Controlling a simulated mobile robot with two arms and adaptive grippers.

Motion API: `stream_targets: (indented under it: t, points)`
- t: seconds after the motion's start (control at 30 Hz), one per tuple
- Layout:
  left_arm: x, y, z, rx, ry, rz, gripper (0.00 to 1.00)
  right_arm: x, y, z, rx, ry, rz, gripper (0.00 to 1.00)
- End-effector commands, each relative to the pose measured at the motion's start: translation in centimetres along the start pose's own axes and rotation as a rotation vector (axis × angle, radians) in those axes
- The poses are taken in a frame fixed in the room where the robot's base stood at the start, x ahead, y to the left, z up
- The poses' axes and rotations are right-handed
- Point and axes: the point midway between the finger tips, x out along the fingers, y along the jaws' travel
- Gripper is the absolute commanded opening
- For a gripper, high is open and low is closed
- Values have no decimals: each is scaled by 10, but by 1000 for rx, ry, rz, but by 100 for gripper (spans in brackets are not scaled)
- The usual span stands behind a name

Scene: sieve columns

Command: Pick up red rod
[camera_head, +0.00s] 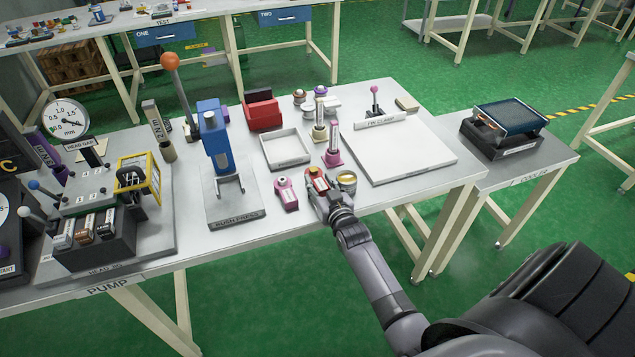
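A small red piece with a pale label (316,172) shows at the front of the work table, at the tip of my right gripper; it may be the red rod, but its lower part is hidden. My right gripper (320,190) reaches in from the lower right and covers or touches that piece. I cannot tell whether its fingers are closed on it. My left gripper is not in view.
A pink labelled piece (288,193) lies just left of the gripper. A gold-rimmed cup (347,182) stands close on the right. A pink-based upright piece (333,157) is behind. The white tray (270,150), blue press (214,138) and white plate (384,168) surround them.

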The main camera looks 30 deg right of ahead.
Motion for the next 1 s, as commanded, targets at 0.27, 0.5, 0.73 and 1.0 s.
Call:
stream_targets:
  t: [0.27, 0.5, 0.73, 1.0]
  points:
    - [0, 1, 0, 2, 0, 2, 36, 0, 0, 0, 0, 0, 0, 29]
    - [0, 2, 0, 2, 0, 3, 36, -1, 0, 0, 0, 0, 0, 13]
    - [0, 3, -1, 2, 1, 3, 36, -1, 0, 0, 0, 0, 0, 0]
    - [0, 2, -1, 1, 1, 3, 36, -1, 0, -2, 0, 3, 0, 0]
